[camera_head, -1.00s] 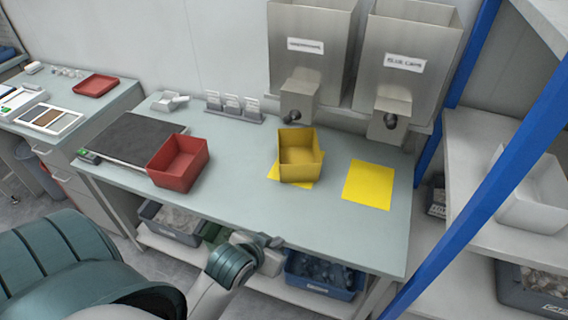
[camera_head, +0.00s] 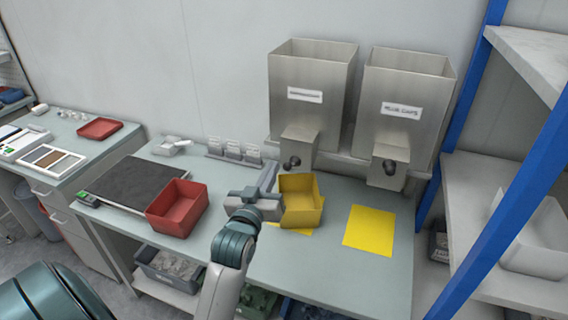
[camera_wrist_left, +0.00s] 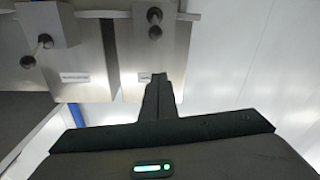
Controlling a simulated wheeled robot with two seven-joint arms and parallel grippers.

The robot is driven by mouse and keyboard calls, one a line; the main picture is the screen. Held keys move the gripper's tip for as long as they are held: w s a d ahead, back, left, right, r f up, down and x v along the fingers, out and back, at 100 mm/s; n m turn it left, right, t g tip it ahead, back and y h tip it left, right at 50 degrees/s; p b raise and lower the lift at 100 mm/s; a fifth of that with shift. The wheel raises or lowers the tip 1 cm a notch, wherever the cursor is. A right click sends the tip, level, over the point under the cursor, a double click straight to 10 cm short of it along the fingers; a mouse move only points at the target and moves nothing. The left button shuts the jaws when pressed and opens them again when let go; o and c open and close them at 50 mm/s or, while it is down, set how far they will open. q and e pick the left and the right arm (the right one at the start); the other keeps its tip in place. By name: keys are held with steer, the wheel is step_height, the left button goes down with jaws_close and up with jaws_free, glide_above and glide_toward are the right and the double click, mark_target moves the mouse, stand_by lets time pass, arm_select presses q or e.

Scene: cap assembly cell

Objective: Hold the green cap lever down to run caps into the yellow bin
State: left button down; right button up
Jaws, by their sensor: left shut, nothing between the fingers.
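The yellow bin (camera_head: 302,213) stands on the bench below the left steel hopper (camera_head: 308,122), partly over a yellow mat. This hopper's label is too blurred to read. Its spout carries a dark-knobbed lever (camera_head: 293,163), which also shows in the left wrist view (camera_wrist_left: 154,16). The right hopper (camera_head: 403,135) is labelled blue caps and has a similar lever (camera_head: 388,168). My left gripper (camera_head: 269,176) is shut and empty, just left of the yellow bin, with its fingers pointing up toward the left spout and apart from the lever. My right gripper is out of view.
A red bin (camera_head: 177,209) and a dark flat plate (camera_head: 134,187) are on the bench to the left. A bare yellow mat (camera_head: 369,230) lies to the right. A blue post (camera_head: 470,110) and shelves (camera_head: 515,170) bound the right side.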

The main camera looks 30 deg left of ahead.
arm_select(q)
steer(key=shift+w, duration=0.2)
steer(key=p, duration=0.4)
glide_above(291, 165)
steer(key=s+a, duration=0.1)
steer(key=a, duration=0.1)
steer(key=shift+r, duration=0.3)
steer(key=f, duration=0.1)
steer(key=f+p, duration=0.1)
steer(key=s+d+f, duration=0.1)
steer(key=f, duration=0.1)
steer(key=shift+s+p, duration=0.1)
steer(key=shift+p, duration=0.2)
steer(key=shift+f, duration=0.1)
